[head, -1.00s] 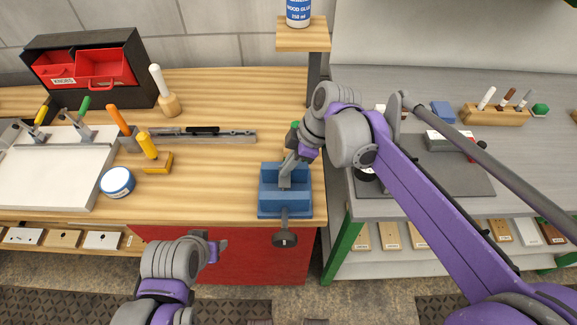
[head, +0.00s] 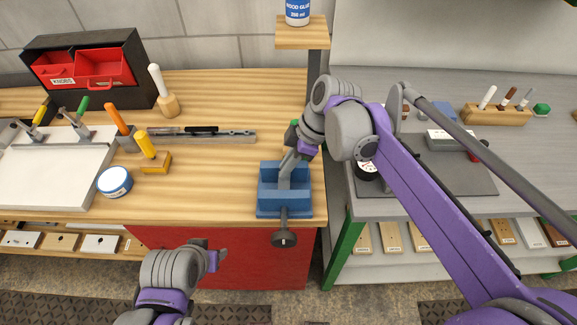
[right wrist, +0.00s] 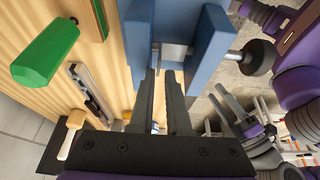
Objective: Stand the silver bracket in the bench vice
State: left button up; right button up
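The blue bench vice (head: 284,208) sits at the front right edge of the wooden bench, its handle hanging over the edge. My right gripper (head: 289,163) points down at the vice from above. In the right wrist view its two dark fingers (right wrist: 161,75) are apart with a narrow gap, tips close to the vice jaws (right wrist: 210,45). A grey piece, likely the silver bracket (right wrist: 172,52), shows between the jaws; the fingers partly hide it, and I cannot tell its full shape. My left gripper (head: 217,256) is low in front of the bench; its finger opening is unclear.
A green-handled tool (right wrist: 45,50) lies close to the vice in the wrist view. A metal rail (head: 215,136), a blue tin (head: 115,181) and a yellow-handled tool (head: 150,152) are further left. A grey bench (head: 440,175) adjoins on the right. The wood left of the vice is clear.

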aim_at(286, 184)
pick_arm(q)
jog(key=shift+f, duration=0.25)
pick_arm(e)
jog(key=f, duration=0.2)
jog(key=s+f, duration=0.1)
jog(key=f, duration=0.2)
jog(key=shift+d, duration=0.2)
pick_arm(q)
jog(key=shift+w+a+r+p, duration=0.15)
jog(key=shift+w+r+p, duration=0.55)
jog(key=shift+w, duration=0.2)
pick_arm(e)
jog(key=w+a+r+v, duration=0.1)
jog(key=a+v, duration=0.1)
jog(key=v, duration=1.3)
jog(key=shift+r, duration=0.1)
